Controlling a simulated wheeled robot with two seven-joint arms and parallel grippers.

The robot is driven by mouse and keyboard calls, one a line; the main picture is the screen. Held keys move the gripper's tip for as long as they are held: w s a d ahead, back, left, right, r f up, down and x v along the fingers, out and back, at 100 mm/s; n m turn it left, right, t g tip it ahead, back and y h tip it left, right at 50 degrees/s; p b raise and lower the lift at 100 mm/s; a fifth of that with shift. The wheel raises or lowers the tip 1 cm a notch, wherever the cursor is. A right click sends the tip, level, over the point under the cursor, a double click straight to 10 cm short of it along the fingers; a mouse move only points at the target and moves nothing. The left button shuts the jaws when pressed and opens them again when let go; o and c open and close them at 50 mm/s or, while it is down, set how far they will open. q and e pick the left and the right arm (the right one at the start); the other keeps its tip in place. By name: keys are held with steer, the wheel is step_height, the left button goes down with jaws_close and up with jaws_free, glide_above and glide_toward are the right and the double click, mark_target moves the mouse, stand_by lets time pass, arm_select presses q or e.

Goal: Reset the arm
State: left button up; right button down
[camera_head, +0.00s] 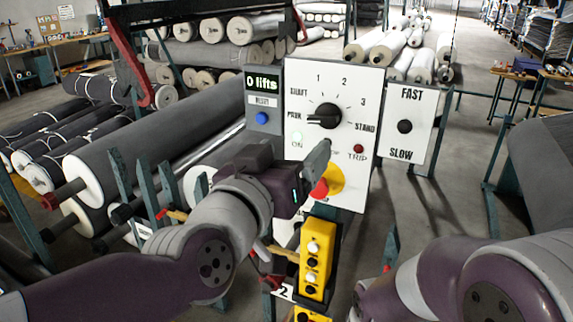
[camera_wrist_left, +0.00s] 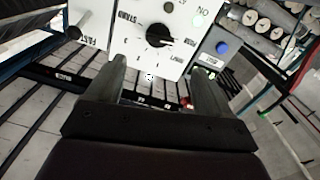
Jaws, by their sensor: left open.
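My left gripper (camera_head: 312,172) is open and empty in front of the lower part of a white control panel (camera_head: 366,100). The gripper also shows in the left wrist view (camera_wrist_left: 160,82), its two fingers spread apart below the upturned panel. The panel's black dial (camera_head: 328,115) has its pointer toward PARK. A red button on a yellow plate (camera_head: 337,180) is partly hidden behind the gripper. The ON lamp (camera_head: 297,138) is pale green; the TRIP lamp (camera_head: 358,148) is dark red. My right arm shows at the lower right; its gripper is out of view.
A grey box with a blue button (camera_head: 262,118) reads "0 lifts". A FAST/SLOW knob (camera_head: 405,126) is at right. A yellow button box (camera_head: 318,258) stands below my left gripper. Large grey rolls (camera_head: 160,135) lie at left.

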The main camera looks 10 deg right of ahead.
arm_select(q)
steer(key=shift+s+a+f, duration=0.1)
steer(key=shift+s+a, duration=0.15)
steer(key=shift+s, duration=0.1)
